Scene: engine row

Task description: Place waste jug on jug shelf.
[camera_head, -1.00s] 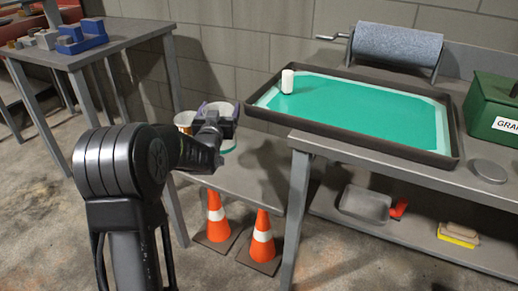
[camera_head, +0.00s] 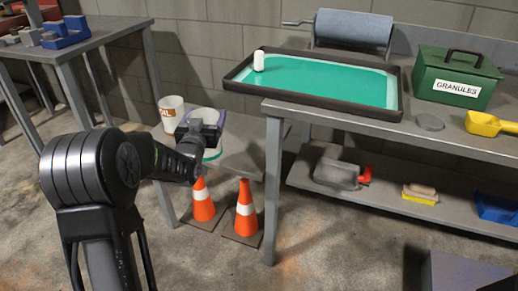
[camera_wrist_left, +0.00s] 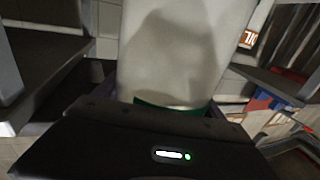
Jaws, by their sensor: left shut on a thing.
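My left gripper (camera_head: 203,135) is shut on a white jug (camera_head: 205,113) with a green band low down. The gripper covers much of its middle, and no label on it shows. In the left wrist view the pale jug (camera_wrist_left: 180,50) fills the centre, upright or nearly so, with green at its bottom. A second white jug (camera_head: 172,112), with brown-orange lettering, stands just left of it. A low grey shelf (camera_head: 245,155) lies behind and below the held jug. I cannot tell whether the held jug touches it. My right gripper is not in view.
Two orange cones (camera_head: 203,200) stand under the low shelf. To the right, a workbench (camera_head: 330,120) bears a green-lined tray (camera_head: 330,90) with a white cylinder (camera_head: 259,61), and a green granules box (camera_head: 455,80). A taller table (camera_head: 110,28) stands left. The low shelf's right part looks clear.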

